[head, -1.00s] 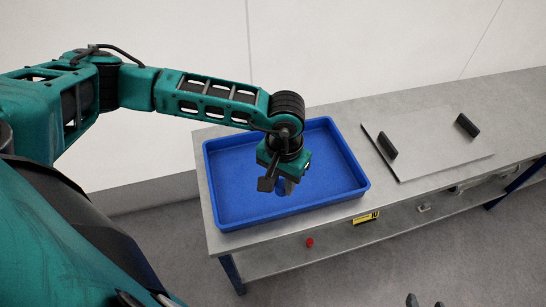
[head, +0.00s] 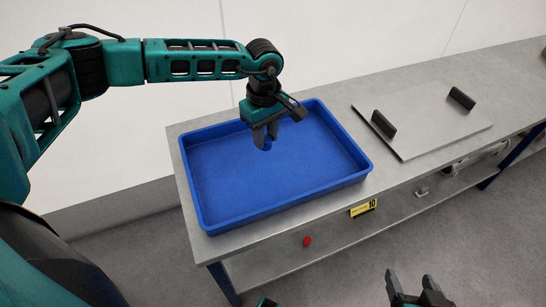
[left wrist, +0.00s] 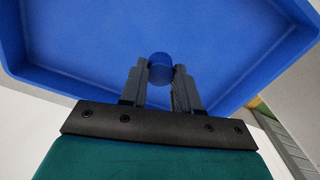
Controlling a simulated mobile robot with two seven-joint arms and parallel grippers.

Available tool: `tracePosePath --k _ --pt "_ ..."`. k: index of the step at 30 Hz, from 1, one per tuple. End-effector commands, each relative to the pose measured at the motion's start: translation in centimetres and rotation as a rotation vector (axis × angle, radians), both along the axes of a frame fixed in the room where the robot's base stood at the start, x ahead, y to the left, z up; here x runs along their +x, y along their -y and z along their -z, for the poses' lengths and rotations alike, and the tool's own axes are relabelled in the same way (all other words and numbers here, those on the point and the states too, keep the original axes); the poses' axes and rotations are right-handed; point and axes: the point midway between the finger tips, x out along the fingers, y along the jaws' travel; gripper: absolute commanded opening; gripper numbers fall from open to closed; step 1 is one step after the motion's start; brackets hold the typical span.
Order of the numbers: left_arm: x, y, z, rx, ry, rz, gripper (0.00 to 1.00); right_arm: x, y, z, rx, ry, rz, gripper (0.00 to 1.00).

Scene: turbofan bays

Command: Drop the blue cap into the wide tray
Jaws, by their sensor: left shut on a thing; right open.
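The wide blue tray (head: 230,205) lies on the grey bench and looks empty inside. My left gripper (head: 266,141) hangs over the back part of the tray, fingers pointing down. It is shut on the blue cap (left wrist: 160,68), which shows between the fingertips in the left wrist view, with the blue tray floor (left wrist: 90,50) behind it. In the head view the cap (head: 267,146) is small and mostly hidden by the fingers. My right gripper (head: 418,284) is open and empty at the bottom edge, in front of the bench.
A grey plate with two black handles (head: 425,125) lies on the bench right of the tray. A pale wall (head: 330,50) stands behind.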

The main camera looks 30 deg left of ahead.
Motion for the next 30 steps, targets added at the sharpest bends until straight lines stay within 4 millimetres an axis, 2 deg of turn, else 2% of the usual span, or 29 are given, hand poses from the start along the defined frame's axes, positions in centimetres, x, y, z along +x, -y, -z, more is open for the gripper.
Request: tracePosePath --k 1,7,18,19,27,30 --pt "0.0 0.0 1.2 0.000 -0.001 0.001 0.00 0.0 0.0 1.0 0.000 0.000 0.000 0.68" --pt "0.0 0.0 3.4 0.001 0.000 0.002 0.00 0.0 0.0 2.6 -0.001 0.000 0.001 0.68" --pt "0.0 0.0 3.7 0.001 0.000 0.003 0.00 0.0 0.0 2.8 0.000 0.001 0.001 0.68" --pt "0.0 0.0 3.8 0.001 0.000 0.003 0.34 0.0 0.0 2.8 0.000 0.001 0.001 0.68" --pt "0.0 0.0 3.7 0.001 0.000 0.003 0.60 0.0 0.0 2.8 0.000 0.001 0.002 0.68" --pt "0.0 0.0 3.7 0.001 0.000 0.003 0.61 0.0 0.0 2.8 0.001 0.001 0.003 0.68"
